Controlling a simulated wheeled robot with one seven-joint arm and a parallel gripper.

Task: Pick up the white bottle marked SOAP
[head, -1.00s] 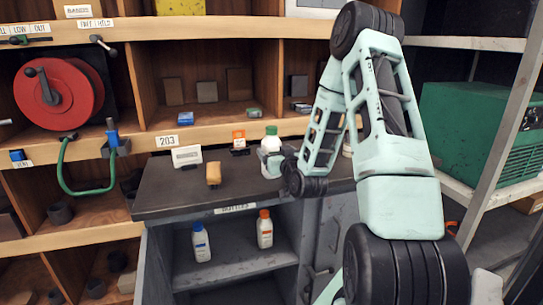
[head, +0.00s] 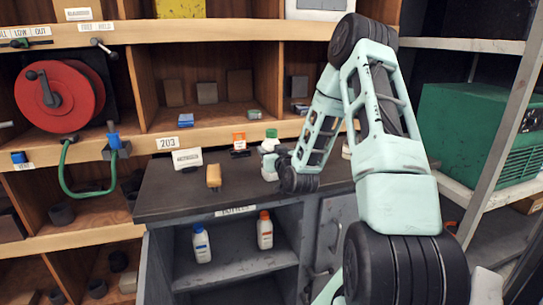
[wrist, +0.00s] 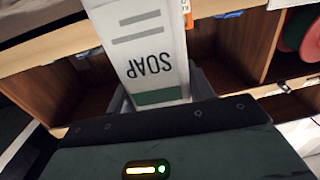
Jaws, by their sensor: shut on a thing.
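The white SOAP bottle (head: 268,163) has a green cap and stands upright at the counter's back, right of the middle. In the wrist view the bottle (wrist: 145,55) appears upside down, its SOAP label and green band facing the camera. My gripper (wrist: 160,95) is shut on it, with grey fingers at either side. In the head view my gripper (head: 277,162) reaches the bottle from the right, and my forearm hides part of the area behind. I cannot tell whether the bottle's base touches the counter.
A tan block (head: 214,176) and a white sign card (head: 187,158) stand left on the dark counter (head: 165,195). Blue-capped (head: 201,244) and orange-capped (head: 265,230) bottles stand on the shelf below. An orange box (head: 239,140) is behind. The counter's front left is clear.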

